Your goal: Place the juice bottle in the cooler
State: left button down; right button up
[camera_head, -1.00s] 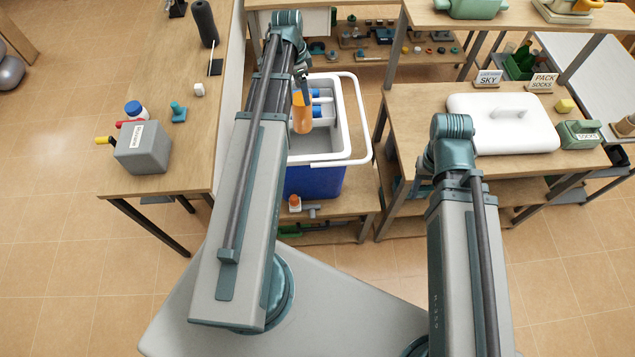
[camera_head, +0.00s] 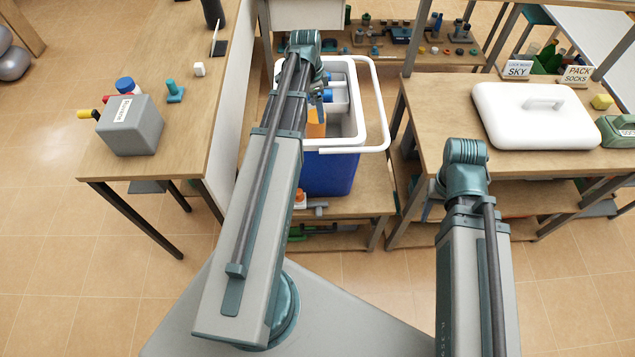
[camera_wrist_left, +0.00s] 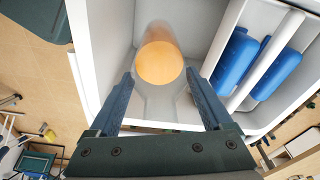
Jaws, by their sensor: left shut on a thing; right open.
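The orange juice bottle (camera_head: 316,122) is in my left gripper (camera_head: 317,98), over the front left part of the cooler's opening. My left arm hides part of it in the head view. In the left wrist view the bottle (camera_wrist_left: 160,58) shows end-on between the fingers (camera_wrist_left: 158,95), against the pale cooler interior. The cooler (camera_head: 330,174) is blue with a white rim, open, its handle swung to the right. Blue-capped white things (camera_head: 338,95) lie inside it. My right gripper (camera_head: 428,207) is mostly hidden behind its arm, with nothing seen in it.
The white cooler lid (camera_head: 540,125) lies on the right table. A grey box (camera_head: 132,127) stands on the left table. An orange-topped item (camera_head: 300,197) sits on the low shelf before the cooler. A white panel (camera_head: 228,110) rises left of the cooler.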

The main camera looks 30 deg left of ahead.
aim_at(319, 125)
pick_arm(q)
notch_tip(319, 125, down, 9)
jog(key=b, duration=0.7)
jog(key=shift+w+f, duration=0.1)
jog(key=shift+f, duration=0.05)
jog(key=shift+w+f+b, duration=0.1)
jog(key=shift+f+b, duration=0.25)
jog(key=shift+b, duration=0.2)
jog(key=shift+w+d+r+m+p, duration=0.15)
jog(key=shift+r+m+p, duration=0.25)
jog(key=shift+r+p, duration=0.3)
notch_tip(319, 125, down, 6)
jog(key=b, duration=0.6)
jog(key=shift+f, duration=0.2)
jog(key=shift+f+b, duration=0.1)
jog(key=shift+b, duration=0.2)
notch_tip(319, 125, down, 4)
jog(key=b, duration=0.3)
jog(key=shift+r+b, duration=0.2)
jog(key=shift+b, duration=0.1)
